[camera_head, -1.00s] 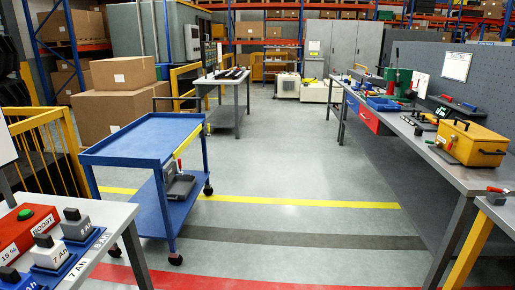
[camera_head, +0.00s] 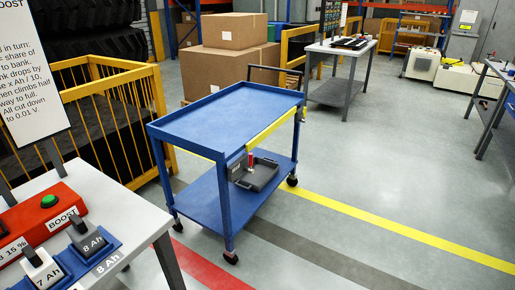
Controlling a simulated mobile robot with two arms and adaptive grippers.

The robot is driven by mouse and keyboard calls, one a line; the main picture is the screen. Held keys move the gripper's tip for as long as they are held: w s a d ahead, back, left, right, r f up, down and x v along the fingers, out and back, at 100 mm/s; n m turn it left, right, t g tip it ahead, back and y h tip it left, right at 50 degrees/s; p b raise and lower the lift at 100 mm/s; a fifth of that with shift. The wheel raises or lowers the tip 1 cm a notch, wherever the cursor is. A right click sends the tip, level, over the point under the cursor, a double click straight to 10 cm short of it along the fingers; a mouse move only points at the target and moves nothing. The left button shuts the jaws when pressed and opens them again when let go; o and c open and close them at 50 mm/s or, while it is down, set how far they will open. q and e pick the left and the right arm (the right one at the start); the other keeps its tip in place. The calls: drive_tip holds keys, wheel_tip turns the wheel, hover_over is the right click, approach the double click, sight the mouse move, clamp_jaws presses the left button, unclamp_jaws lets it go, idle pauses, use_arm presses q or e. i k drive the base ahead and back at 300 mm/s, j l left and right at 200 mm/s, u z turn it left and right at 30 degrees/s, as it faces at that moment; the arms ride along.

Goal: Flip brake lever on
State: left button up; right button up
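A blue two-shelf cart (camera_head: 228,118) stands near the middle of the view on four-sided legs with dark casters. Its upper tray is empty. On its lower shelf sits a grey box-like part (camera_head: 262,175) with a small upright red piece (camera_head: 251,160) on it, which may be the brake lever; its exact setting is too small to tell. A yellow strip (camera_head: 270,128) runs along the cart's right side, and a dark push handle (camera_head: 278,72) rises at its far end. Neither of my grippers is in view.
A white table (camera_head: 120,205) with a red boost box (camera_head: 45,220) and battery blocks (camera_head: 90,238) fills the lower left. A yellow railing (camera_head: 90,100) stands behind it. A grey table (camera_head: 340,52) stands at the back. The floor right of the cart is clear.

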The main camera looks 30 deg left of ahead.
sight(251, 162)
drive_tip(key=i+l+u, duration=0.1)
drive_tip(key=i+u, duration=0.3)
drive_tip(key=i+l+u, duration=0.2)
drive_tip(key=i+u, duration=0.2)
drive_tip(key=i+l+u, duration=0.6)
drive_tip(key=l+u, duration=0.15)
drive_tip(key=i+l+u, duration=0.4)
drive_tip(key=l, duration=0.2)
drive_tip(key=i+l+u, duration=0.25)
drive_tip(key=l, duration=0.15)
drive_tip(key=i+l+u, duration=0.2)
drive_tip(key=l, duration=0.15)
drive_tip(key=i, duration=0.05)
